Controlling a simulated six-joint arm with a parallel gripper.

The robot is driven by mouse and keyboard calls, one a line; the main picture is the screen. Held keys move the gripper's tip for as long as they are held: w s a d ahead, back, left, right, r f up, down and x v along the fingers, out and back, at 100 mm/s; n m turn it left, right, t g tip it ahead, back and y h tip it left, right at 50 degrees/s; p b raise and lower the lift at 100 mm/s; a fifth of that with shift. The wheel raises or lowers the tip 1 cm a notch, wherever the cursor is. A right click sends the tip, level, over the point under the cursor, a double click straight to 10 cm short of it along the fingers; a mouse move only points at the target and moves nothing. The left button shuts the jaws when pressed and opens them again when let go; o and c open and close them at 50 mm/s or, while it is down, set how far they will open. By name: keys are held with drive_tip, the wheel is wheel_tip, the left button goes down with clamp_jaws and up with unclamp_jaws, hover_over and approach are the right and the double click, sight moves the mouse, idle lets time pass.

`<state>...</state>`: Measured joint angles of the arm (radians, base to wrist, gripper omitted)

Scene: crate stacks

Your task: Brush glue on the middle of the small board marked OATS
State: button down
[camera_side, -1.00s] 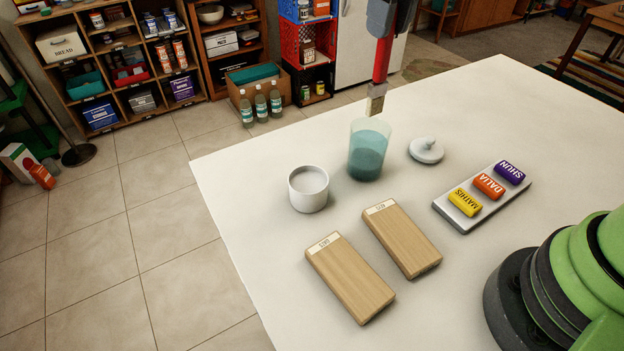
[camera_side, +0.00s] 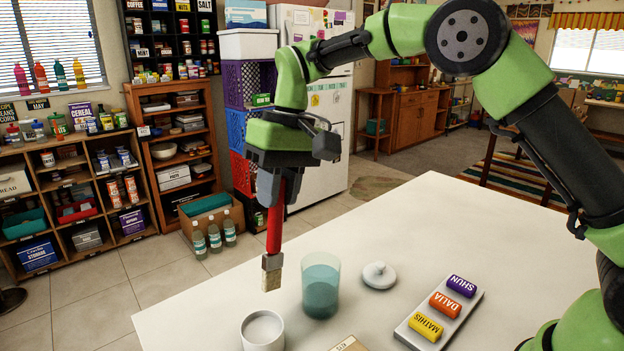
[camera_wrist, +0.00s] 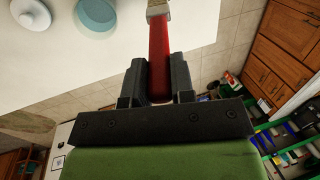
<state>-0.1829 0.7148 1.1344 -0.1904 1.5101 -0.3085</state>
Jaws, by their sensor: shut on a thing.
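My gripper (camera_side: 277,188) is shut on the red handle of a brush (camera_side: 274,228), which hangs bristles down. The pale bristle tip is just left of the teal see-through cup (camera_side: 320,290) and behind the white round pot (camera_side: 262,331), apart from both. The wrist view shows the brush (camera_wrist: 159,50) in the jaws and the cup (camera_wrist: 97,12). One board (camera_side: 350,344) shows only its labelled end at the bottom edge; I cannot read its label surely. The other board is out of view now.
A white knobbed lid (camera_side: 379,275) lies right of the cup. A grey tray (camera_side: 408,338) holds yellow, orange and purple name blocks on the right. The white table (camera_side: 520,245) is clear behind them. Shelves and bottles (camera_side: 214,236) stand on the floor beyond.

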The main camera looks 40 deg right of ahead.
sight(269, 239)
drive_tip(key=shift+a+f+y, duration=0.2)
drive_tip(key=shift+a+f, duration=0.05)
drive_tip(key=shift+a, duration=0.25)
drive_tip(key=shift+a+f+y, duration=0.2)
drive_tip(key=shift+a, duration=0.25)
drive_tip(key=shift+f, duration=3.4)
drive_tip(key=shift+r, duration=0.1)
drive_tip(key=shift+r, duration=3.5)
